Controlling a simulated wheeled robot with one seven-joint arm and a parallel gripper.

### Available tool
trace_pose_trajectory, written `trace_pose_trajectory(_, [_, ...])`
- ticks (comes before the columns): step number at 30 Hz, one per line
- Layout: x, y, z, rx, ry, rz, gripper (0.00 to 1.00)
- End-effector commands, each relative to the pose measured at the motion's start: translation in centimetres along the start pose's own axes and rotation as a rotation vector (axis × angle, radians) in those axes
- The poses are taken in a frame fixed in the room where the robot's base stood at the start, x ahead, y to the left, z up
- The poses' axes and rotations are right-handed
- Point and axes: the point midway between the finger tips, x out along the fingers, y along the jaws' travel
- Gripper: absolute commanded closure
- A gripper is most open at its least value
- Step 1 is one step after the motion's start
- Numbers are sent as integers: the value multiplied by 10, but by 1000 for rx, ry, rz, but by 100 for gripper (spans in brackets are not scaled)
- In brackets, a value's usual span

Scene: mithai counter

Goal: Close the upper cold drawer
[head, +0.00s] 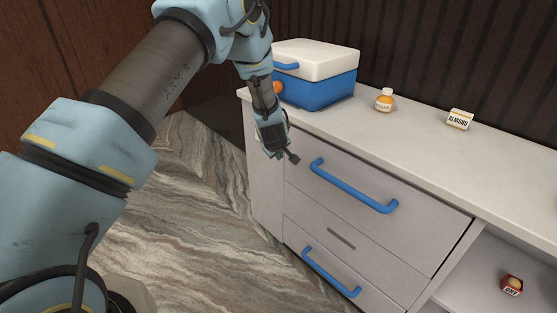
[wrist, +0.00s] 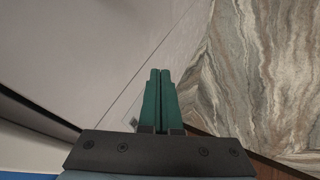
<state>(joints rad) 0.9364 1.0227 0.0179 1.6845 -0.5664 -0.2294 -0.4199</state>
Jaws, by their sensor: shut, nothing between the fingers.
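The upper drawer (head: 330,200) is a pale grey front with a long blue bar handle (head: 353,187), under the counter top in the head view. Its front looks flush or nearly flush with the cabinet; I cannot tell whether a small gap remains. My gripper (head: 292,157) is by the upper left corner of this front, left of the handle. Whether it touches the front cannot be told. In the wrist view its two green fingers (wrist: 160,95) are together with nothing between them, beside a pale cabinet surface (wrist: 100,60).
A lower drawer with a blue handle (head: 331,271) is below. On the counter top (head: 420,145) stand a blue and white cooler box (head: 318,90), an orange bottle (head: 384,100) and an almond box (head: 459,119). An open shelf at right holds a small red box (head: 511,285). The marbled floor (head: 200,220) is clear.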

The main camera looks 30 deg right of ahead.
Motion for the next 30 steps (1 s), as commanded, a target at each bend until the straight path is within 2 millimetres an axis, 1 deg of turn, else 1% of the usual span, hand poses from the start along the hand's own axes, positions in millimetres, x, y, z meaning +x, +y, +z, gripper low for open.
trace_pose_trajectory(1, [-7,3,0,1,1,4,100])
trace_pose_trajectory(5, [-24,2,0,1,1,3,100])
trace_pose_trajectory(12, [-62,1,0,1,2,3,100])
trace_pose_trajectory(16, [-80,1,0,1,1,3,100])
trace_pose_trajectory(21, [-92,0,0,1,0,1,100])
trace_pose_trajectory(26, [-94,0,0,1,0,0,100])
trace_pose_trajectory(29, [-98,-5,-6,2,-2,-6,100])
trace_pose_trajectory(30, [-102,-10,-13,4,-4,-12,100])
